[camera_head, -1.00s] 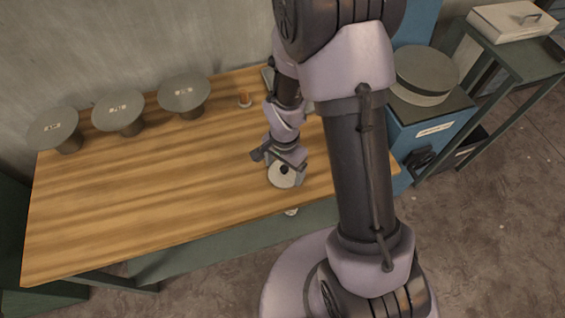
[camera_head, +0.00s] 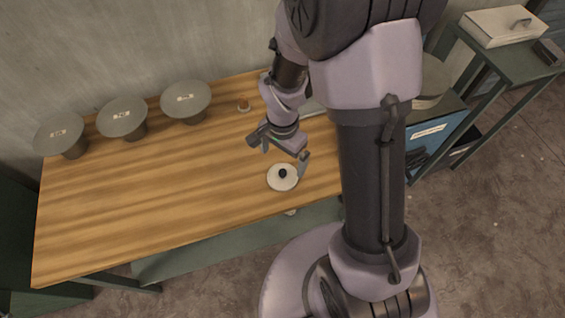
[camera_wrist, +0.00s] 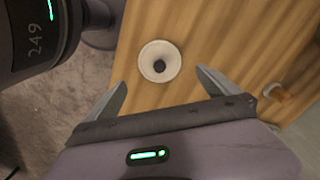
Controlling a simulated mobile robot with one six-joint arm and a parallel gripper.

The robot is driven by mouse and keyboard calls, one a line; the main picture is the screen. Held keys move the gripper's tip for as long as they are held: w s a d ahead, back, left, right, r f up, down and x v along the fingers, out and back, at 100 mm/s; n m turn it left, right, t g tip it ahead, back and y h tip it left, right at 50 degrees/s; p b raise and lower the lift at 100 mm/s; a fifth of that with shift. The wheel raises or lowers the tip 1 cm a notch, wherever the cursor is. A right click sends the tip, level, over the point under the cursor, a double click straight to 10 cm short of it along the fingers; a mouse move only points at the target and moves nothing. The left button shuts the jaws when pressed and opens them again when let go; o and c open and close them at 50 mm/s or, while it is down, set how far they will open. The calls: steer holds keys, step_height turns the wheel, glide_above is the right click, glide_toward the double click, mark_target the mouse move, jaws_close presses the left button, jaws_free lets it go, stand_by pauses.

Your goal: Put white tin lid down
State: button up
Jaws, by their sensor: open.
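The white tin lid (camera_head: 283,177), round with a dark knob in its middle, lies flat on the wooden table (camera_head: 150,205) near the front edge, right of centre. It also shows in the wrist view (camera_wrist: 158,62), lying on the wood beyond the fingertips. My gripper (camera_head: 279,148) is above and just behind the lid, apart from it. In the wrist view my gripper (camera_wrist: 160,88) has its two fingers spread wide, with nothing between them.
Several grey round-topped stands (camera_head: 185,101) line the back left of the table. A small orange-and-white item (camera_head: 243,103) stands at the back. A side table at right holds a white lidded box (camera_head: 503,27). The table's middle and left are bare.

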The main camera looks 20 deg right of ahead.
step_height(320, 180, up, 14)
steer(key=s+n+t, duration=0.1)
steer(key=n+t, duration=0.1)
steer(key=s+a+r+n+t+y, duration=0.1)
steer(key=s+a+r+n+t, duration=0.1)
steer(key=s+r, duration=0.4)
steer(key=s+a+r+n+t+y, duration=0.1)
steer(key=s+r+n, duration=0.1)
steer(key=s+r, duration=0.3)
steer(key=shift+s+a+r+n+t+p, duration=0.35)
steer(key=shift+a+r+n+t, duration=0.05)
steer(key=shift+r, duration=0.5)
steer(key=shift+f, duration=0.1)
steer(key=shift+f+b, duration=1.75)
steer(key=shift+b, duration=0.1)
